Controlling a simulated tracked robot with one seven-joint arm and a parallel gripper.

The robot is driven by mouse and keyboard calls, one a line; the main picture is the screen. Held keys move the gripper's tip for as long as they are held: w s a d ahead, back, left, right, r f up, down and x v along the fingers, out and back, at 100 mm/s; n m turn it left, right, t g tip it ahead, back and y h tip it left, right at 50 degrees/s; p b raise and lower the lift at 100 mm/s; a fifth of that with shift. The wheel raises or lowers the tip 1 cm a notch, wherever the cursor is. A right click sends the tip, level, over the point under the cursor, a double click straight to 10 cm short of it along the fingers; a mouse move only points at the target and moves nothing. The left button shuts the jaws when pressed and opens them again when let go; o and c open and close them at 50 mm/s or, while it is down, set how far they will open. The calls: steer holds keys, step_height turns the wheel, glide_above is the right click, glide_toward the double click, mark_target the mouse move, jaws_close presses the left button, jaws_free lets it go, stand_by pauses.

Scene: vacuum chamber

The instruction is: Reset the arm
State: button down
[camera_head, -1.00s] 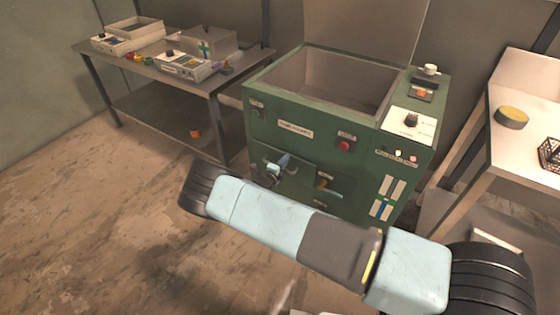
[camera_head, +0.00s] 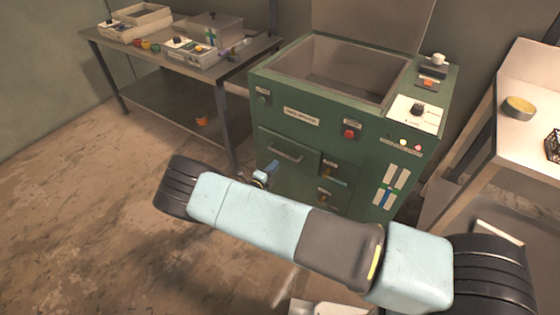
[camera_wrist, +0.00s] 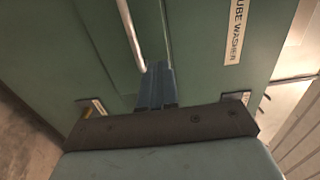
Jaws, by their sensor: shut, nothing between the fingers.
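My gripper (camera_head: 266,171) is shut and empty, in front of the lower left part of the green machine (camera_head: 300,95). My pale blue arm reaches across the lower part of the head view. In the wrist view my gripper's dark blue fingers (camera_wrist: 157,82) are together, facing the green front. A silver bar handle (camera_head: 285,153) on a front panel is just above the gripper in the head view, and the handle also shows in the wrist view (camera_wrist: 131,38). I cannot tell whether the fingers touch the machine.
The machine's top is open, with a raised lid (camera_head: 375,22) behind. A metal table (camera_head: 150,62) with boxes and small coloured items stands left, an orange item (camera_head: 201,121) on its lower shelf. A pale table (camera_head: 510,135) with a round tin (camera_head: 518,108) stands right. Floor at left is clear.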

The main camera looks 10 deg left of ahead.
steer(key=w+d+r+m+g+h, duration=0.25)
steer(key=d+r+m+g, duration=0.25)
steer(key=d+r+m, duration=0.4)
steer(key=w+d+r+m+g+h, duration=0.1)
steer(key=d+r+m+g+h, duration=0.25)
steer(key=r+m, duration=0.55)
steer(key=s+d+r+m+g+y, duration=0.25)
steer(key=d+r+m, duration=0.35)
steer(key=d+r, duration=0.3)
steer(key=s+d+r+m+g+y, duration=0.15)
steer(key=d+r+m+g, duration=0.45)
steer(key=r, duration=0.6)
steer(key=s+d+r+m+t+y, duration=0.2)
steer(key=s+d+r+m+y, duration=0.3)
steer(key=s+d+r+m, duration=0.65)
steer(key=s+d+r+m+t+y, duration=0.1)
steer(key=s+r+m, duration=0.3)
steer(key=s, duration=0.4)
steer(key=s+d+r+m+t+y, duration=0.2)
steer(key=s+r+m, duration=0.2)
steer(key=s, duration=0.5)
steer(key=shift+s+d+r+t, duration=0.3)
steer(key=shift+d, duration=0.1)
